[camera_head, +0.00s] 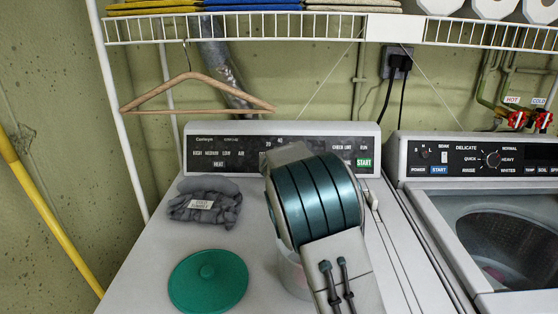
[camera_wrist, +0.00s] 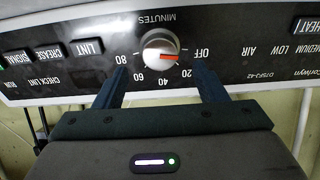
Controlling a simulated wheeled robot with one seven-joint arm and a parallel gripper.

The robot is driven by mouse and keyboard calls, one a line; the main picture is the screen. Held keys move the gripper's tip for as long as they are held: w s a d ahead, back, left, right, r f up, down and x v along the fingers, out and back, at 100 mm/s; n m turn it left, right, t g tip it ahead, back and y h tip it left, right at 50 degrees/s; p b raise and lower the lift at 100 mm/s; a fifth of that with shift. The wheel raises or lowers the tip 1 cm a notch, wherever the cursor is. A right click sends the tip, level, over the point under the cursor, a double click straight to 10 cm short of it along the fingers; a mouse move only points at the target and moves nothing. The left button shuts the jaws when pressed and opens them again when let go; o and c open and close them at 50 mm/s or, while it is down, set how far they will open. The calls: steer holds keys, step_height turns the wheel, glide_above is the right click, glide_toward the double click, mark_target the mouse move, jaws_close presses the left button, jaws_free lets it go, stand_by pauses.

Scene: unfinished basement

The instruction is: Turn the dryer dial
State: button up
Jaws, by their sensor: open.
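The dryer dial (camera_wrist: 160,48) is a round white knob with a red-orange pointer, in the upper middle of the wrist view. Its pointer lies toward the right, between OFF and 20 on the minutes scale. My gripper (camera_wrist: 160,73) is open, with one dark finger on each side below the dial. I cannot tell whether either finger touches it. The dryer's control panel (camera_head: 222,148) stands at the back of the dryer in the head view. My arm hides the dial and fingers there.
A green round lid (camera_head: 208,281) and a folded grey cloth (camera_head: 207,205) lie on the dryer top. A white container (camera_head: 292,274) is partly hidden behind my arm. A wooden hanger (camera_head: 195,94) hangs from the wire shelf (camera_head: 250,26) above. A washer (camera_head: 480,220) stands at right.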

steer(key=shift+x, duration=2.55)
steer(key=shift+s, duration=0.1)
steer(key=c, duration=1)
